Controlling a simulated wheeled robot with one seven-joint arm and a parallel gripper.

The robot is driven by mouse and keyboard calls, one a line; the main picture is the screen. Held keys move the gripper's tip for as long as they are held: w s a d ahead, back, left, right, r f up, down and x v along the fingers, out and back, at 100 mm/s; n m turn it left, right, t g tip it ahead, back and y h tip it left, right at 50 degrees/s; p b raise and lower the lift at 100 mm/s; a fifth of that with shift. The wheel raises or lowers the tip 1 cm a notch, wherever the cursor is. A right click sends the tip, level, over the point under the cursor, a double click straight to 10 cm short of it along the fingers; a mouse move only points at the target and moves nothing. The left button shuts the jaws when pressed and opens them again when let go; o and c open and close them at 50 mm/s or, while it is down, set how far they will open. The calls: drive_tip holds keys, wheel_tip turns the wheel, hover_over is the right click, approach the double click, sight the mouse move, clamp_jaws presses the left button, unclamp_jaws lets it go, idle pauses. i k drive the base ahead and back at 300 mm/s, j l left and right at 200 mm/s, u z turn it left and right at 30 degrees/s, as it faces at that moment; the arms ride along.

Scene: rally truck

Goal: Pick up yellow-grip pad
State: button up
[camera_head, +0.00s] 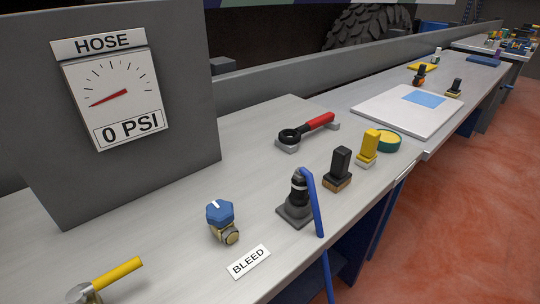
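The yellow-grip pad (369,146) stands upright on the workbench, right of the picture's middle. It has a blocky yellow grip on a thin pale pad. A similar pad with a black grip and a brown base (339,168) stands just in front of it, to the left. A round green-rimmed tin with a yellow top (389,141) sits close behind it on the right, partly hidden by the grip. My gripper is not in view.
A white board (408,109) lies farther along the grey bench (215,178). Red floor (455,210) is open at right.

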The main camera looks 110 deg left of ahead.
sight(367, 157)
drive_tip(key=u, duration=3.65)
